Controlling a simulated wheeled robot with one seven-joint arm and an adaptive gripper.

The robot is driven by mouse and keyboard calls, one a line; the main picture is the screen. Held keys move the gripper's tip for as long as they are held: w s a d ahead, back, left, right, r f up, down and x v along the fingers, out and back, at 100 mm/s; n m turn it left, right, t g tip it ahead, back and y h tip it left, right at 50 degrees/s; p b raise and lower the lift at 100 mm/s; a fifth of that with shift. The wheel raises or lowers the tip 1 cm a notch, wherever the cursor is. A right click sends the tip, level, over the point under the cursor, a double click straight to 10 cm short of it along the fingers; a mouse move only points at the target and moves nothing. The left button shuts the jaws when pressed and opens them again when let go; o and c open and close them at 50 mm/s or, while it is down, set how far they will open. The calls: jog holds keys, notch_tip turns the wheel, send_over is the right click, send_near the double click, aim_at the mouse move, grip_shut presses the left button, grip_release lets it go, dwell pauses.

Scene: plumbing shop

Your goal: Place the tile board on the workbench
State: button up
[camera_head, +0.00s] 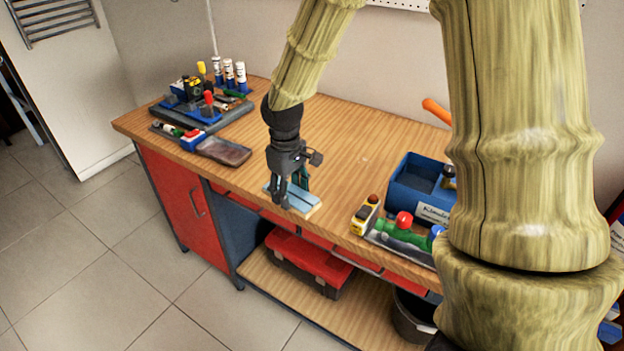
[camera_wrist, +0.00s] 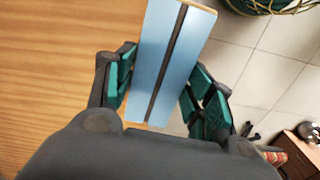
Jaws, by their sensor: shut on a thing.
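The tile board (camera_head: 303,200) is a light blue slab with a dark line along it and a wood-coloured edge. It is at the front edge of the wooden workbench (camera_head: 335,155), near the middle. My gripper (camera_head: 291,196) is shut on it from above. In the wrist view the tile board (camera_wrist: 172,60) lies between the green-padded fingers of my gripper (camera_wrist: 160,92), with bench top on one side and floor on the other. I cannot tell whether the board touches the bench top.
A grey tray (camera_head: 232,112) with bottles and tools stands at the bench's left end, with a dark flat item (camera_head: 223,151) in front. A red toolbox (camera_head: 300,262) sits on the lower shelf. The bench middle is clear.

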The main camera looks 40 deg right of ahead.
aim_at(313, 196)
jog(key=shift+n, duration=0.6)
jog(key=s+d+b, duration=0.1)
jog(key=s+d, duration=0.1)
jog(key=s+d+b, duration=0.1)
jog(key=s, duration=0.1)
jog(key=shift+s+d+r, duration=0.15)
jog(key=shift+d+r, duration=0.05)
jog(key=shift+d, duration=0.3)
jog(key=w+d+p, duration=0.1)
jog(key=w+d, duration=0.1)
jog(key=w, duration=0.2)
jog(key=w+d+f+p, duration=0.1)
jog(key=w+d, duration=0.1)
jog(key=w, duration=0.3)
jog(key=w+d, duration=0.3)
jog(key=w, duration=0.2)
jog(key=shift+w+f+p, duration=0.2)
jog(key=shift+f+p, duration=0.1)
jog(key=shift+p, duration=0.1)
jog(key=shift+s+f, duration=0.1)
jog(key=shift+f, duration=0.4)
jog(key=shift+f+p, duration=0.45)
jog(key=shift+f, duration=0.85)
jog(key=o, duration=1.1)
jog(key=shift+f, duration=0.1)
jog(key=shift+o, duration=0.2)
